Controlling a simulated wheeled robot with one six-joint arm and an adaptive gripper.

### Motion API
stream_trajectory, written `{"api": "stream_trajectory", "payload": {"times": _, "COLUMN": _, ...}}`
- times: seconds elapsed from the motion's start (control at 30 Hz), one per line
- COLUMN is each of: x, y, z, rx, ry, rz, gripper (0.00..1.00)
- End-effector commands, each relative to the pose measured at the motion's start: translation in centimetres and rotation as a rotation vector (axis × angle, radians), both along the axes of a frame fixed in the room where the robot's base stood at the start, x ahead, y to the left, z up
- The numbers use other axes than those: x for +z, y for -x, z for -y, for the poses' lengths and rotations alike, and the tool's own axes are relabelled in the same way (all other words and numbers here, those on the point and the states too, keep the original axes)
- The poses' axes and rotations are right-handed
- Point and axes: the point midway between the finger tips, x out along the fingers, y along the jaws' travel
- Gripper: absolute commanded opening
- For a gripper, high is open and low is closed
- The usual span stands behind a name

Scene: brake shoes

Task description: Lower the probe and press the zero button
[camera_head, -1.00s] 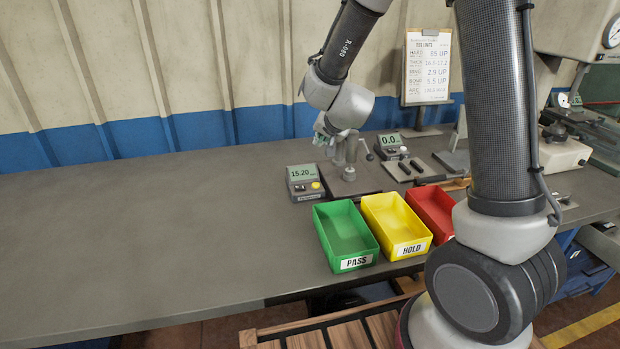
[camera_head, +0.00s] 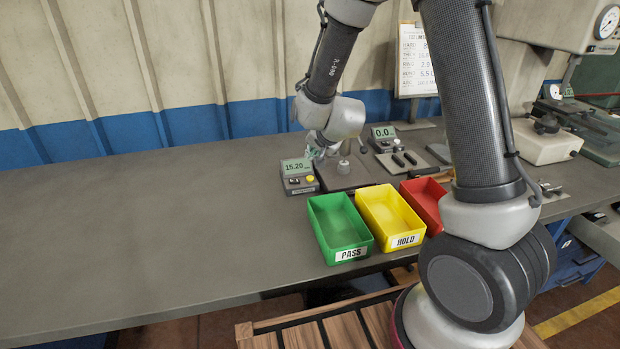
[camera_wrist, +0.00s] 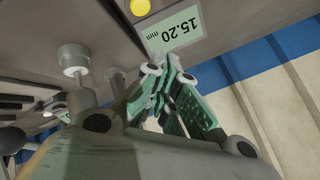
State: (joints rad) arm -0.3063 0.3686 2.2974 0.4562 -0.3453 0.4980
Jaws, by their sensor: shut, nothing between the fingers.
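My gripper (camera_head: 316,152) is shut and empty, above and behind the readout, left of the stand. Its green-padded fingers (camera_wrist: 175,95) are clear of the button.
Green PASS (camera_head: 340,228), yellow HOLD (camera_head: 390,217) and red (camera_head: 424,200) bins stand in front of the stand. A second readout (camera_head: 383,137) showing 0.0 is behind right. The bench at left is clear.

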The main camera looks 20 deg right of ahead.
Motion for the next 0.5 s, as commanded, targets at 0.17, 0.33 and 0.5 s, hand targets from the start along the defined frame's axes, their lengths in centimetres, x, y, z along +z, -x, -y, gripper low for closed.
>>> {"api": "stream_trajectory", "payload": {"times": 0.17, "x": -2.5, "y": 0.1, "z": 0.0, "rx": 0.002, "ry": 0.0, "rz": -0.003, "gripper": 0.0}}
{"api": "stream_trajectory", "payload": {"times": 0.33, "x": -4.0, "y": 0.0, "z": 0.0, "rx": 0.002, "ry": 0.0, "rz": -0.001, "gripper": 0.0}}
{"api": "stream_trajectory", "payload": {"times": 0.5, "x": -4.5, "y": 0.0, "z": -0.1, "rx": 0.001, "ry": -0.002, "rz": 0.0, "gripper": 0.0}}
